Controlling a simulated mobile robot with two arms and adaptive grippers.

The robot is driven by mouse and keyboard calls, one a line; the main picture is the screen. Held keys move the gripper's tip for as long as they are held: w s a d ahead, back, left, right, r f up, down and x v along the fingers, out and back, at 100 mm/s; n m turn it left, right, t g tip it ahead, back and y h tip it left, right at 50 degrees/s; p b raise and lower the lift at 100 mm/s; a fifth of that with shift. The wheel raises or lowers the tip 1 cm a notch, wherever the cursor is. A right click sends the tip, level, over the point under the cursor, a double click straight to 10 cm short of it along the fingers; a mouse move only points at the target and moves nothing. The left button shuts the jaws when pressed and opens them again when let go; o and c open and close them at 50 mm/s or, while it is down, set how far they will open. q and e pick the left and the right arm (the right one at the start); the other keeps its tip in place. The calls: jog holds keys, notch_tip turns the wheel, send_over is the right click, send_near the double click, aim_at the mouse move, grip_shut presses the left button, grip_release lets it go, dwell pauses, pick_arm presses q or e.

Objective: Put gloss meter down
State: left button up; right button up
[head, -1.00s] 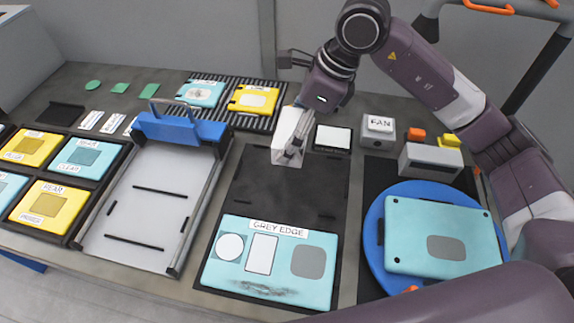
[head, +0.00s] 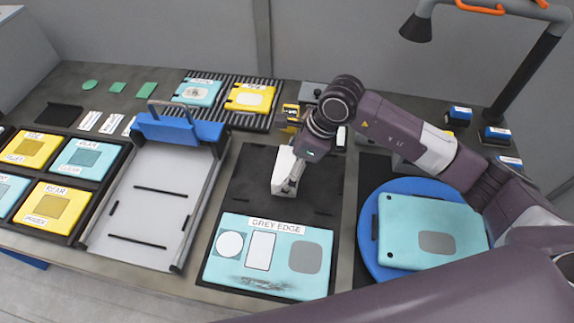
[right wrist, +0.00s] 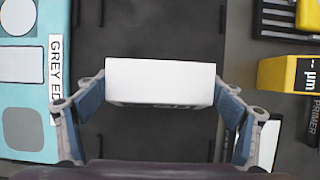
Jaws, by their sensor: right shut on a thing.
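The gloss meter, a white box (head: 284,168), is held in my right gripper (head: 292,184) over the dark mat (head: 248,170), behind the teal panel (head: 262,282) labelled GREY EDGE. In the right wrist view the white box (right wrist: 160,80) sits between the two fingers of my right gripper (right wrist: 160,98), with dark mat (right wrist: 150,30) around it. I cannot tell whether its underside touches the mat. My left gripper is not in view.
A blue-framed tray (head: 150,185) stands to the left, and a blue round turntable (head: 368,235) with a teal panel (head: 432,235) to the right. A yellow gauge (right wrist: 288,74) lies behind the mat. The mat has bare room around the box.

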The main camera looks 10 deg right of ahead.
jog(key=shift+f, duration=0.1)
jog(key=o, duration=1.5)
jog(key=shift+r, duration=0.3)
jog(key=shift+b+v, duration=1.75)
jog(key=shift+v, duration=4.1)
